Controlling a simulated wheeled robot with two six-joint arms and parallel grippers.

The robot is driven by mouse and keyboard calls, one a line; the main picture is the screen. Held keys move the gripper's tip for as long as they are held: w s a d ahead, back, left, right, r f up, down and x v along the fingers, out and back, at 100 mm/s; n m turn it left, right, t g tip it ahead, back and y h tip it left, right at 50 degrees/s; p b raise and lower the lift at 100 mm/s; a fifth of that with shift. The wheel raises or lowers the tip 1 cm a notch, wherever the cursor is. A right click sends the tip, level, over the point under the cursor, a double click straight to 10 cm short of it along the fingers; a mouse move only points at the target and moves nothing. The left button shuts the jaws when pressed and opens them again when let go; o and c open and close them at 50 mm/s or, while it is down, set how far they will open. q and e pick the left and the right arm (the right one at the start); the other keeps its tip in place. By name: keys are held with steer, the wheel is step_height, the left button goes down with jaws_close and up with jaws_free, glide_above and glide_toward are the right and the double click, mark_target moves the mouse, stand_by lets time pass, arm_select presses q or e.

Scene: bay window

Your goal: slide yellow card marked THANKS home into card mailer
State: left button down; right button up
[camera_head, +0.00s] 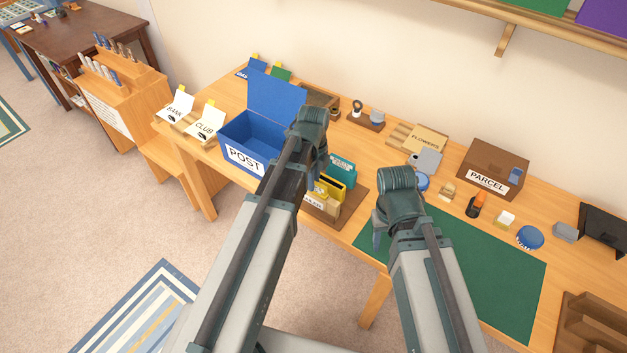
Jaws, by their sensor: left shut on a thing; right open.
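The card mailer (322,207) is a tan holder with a partly hidden label, standing on a brown mat on the table. The yellow card (333,186) shows upright at the mailer, just right of my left gripper. How deep it sits is hidden, and its THANKS marking cannot be read. My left gripper (316,178) reaches down at the mailer and is shut on the yellow card; its fingertips are mostly hidden behind my arm. My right gripper (377,243) is open and points down near the left edge of the green mat, apart from the mailer.
A teal card holder (343,170) stands right behind the yellow card. The open blue POST box (236,133) is to the left. A PARCEL box (494,167) and small items stand at the back right. The green mat (480,262) is largely clear.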

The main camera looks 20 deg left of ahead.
arm_select(q)
steer(key=shift+f+b, duration=0.4)
steer(key=shift+f, duration=0.1)
steer(key=c, duration=0.8)
jaws_free()
steer(key=shift+r, duration=0.1)
steer(key=shift+r, duration=0.1)
step_height(320, 180, up, 14)
steer(key=p, duration=1.4)
steer(key=shift+f, duration=0.2)
